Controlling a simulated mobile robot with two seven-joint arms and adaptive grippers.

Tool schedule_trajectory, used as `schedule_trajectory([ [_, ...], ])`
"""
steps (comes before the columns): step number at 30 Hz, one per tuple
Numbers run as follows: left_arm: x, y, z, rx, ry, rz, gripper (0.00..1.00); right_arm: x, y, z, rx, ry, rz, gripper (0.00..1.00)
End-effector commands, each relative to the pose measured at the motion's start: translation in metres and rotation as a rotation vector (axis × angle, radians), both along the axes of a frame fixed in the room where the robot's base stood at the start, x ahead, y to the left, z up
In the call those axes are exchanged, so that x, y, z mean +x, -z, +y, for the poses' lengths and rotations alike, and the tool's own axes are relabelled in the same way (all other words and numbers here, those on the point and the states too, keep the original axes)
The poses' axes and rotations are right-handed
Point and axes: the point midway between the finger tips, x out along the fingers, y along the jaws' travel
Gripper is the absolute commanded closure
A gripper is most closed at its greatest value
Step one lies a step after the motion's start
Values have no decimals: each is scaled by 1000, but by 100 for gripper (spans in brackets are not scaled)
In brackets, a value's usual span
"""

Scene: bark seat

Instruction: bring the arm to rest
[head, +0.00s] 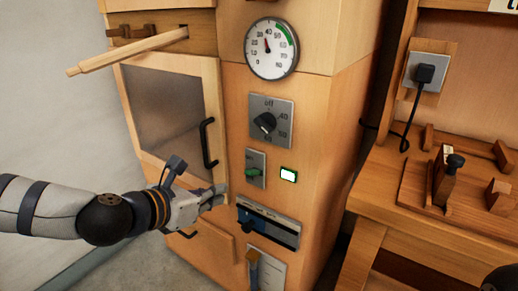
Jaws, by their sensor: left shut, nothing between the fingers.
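My left gripper (219,192) is shut and empty. Its arm comes in from the left, and the gripper is in front of the wooden cabinet (325,110), below the black door handle (208,144) and to the left of the blue and grey slot panel (268,226). I cannot tell whether the fingertips touch the cabinet. My right gripper is not in view; only a dark piece shows at the bottom right corner.
The cabinet carries a round dial gauge (270,48), a rotary knob (265,122), a green switch (253,172) and a glazed door (176,103). A wooden rod (130,52) sticks out at upper left. A workbench (410,193) with wooden tools stands at right.

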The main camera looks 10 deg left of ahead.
Motion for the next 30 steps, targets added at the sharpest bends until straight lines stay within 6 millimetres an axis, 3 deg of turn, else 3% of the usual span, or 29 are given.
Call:
schedule_trajectory([
  [2,-13,16,-14,70,69,26,100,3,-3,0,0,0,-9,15],
  [5,-58,65,-49,291,300,87,100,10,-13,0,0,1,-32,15],
  [7,-110,106,-70,488,540,125,100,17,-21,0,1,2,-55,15],
  [10,-196,155,-81,750,931,148,100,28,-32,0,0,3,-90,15],
  [12,-260,179,-75,913,1243,133,100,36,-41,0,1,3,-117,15],
  [15,-343,196,-48,1094,1702,62,100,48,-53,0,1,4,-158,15],
  [18,-402,198,-14,1194,2104,-44,100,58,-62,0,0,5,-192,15],
  [21,-433,195,12,1226,2373,-139,100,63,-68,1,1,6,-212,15],
  [23,-442,194,20,1228,2457,-173,100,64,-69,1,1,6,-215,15],
  [30,-445,193,23,1226,2489,-187,100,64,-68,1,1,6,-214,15],
])
